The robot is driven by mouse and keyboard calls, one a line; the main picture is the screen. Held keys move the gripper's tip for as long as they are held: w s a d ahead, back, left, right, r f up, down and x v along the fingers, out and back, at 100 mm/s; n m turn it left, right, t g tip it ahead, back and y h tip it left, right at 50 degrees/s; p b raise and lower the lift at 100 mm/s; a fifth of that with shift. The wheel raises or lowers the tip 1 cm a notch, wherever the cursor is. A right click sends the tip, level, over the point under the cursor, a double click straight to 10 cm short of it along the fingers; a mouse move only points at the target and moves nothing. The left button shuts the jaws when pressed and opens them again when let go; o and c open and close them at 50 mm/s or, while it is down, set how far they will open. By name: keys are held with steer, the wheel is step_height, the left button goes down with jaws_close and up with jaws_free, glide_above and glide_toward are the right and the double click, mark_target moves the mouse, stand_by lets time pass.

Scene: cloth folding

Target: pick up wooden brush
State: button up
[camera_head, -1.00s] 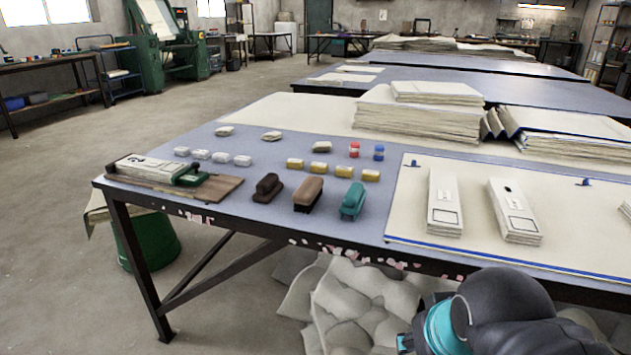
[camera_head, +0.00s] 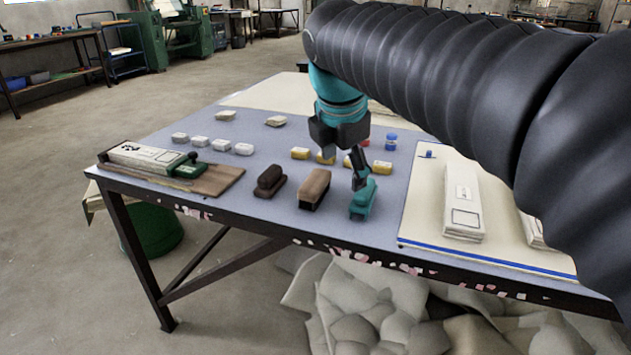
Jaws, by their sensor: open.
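The wooden brush (camera_head: 314,187), light brown on top with dark bristles below, stands on the table near its front edge. It is between a dark brown brush (camera_head: 269,181) on its left and a teal brush (camera_head: 364,199) on its right. My gripper (camera_head: 357,176) points down from above, right of the wooden brush and over the teal one. Its fingers are open and hold nothing that I can see. Whether the fingertips touch the teal brush is hard to tell.
A board with a cloth stack and green-handled clamp (camera_head: 185,165) lies at the left. White blocks (camera_head: 220,145), yellow blocks (camera_head: 300,153) and a blue-capped jar (camera_head: 391,141) stand behind the brushes. A cream board with a folded stack (camera_head: 462,200) is at the right.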

mark_target(314, 181)
steer(key=w+a+r+n, duration=0.2)
steer(key=w+a+n, duration=0.3)
steer(key=a+n, duration=0.15)
steer(key=shift+n+h, duration=0.3)
steer(key=shift+n, duration=0.25)
steer(key=b+x, duration=0.1)
steer(key=x, duration=0.7)
steer(key=shift+s, duration=0.15)
steer(key=shift+w+b+x, duration=0.2)
steer(key=shift+b+x, duration=0.2)
steer(key=shift+x, duration=2.4)
steer(key=shift+f, duration=0.15)
steer(key=c, duration=1.3)
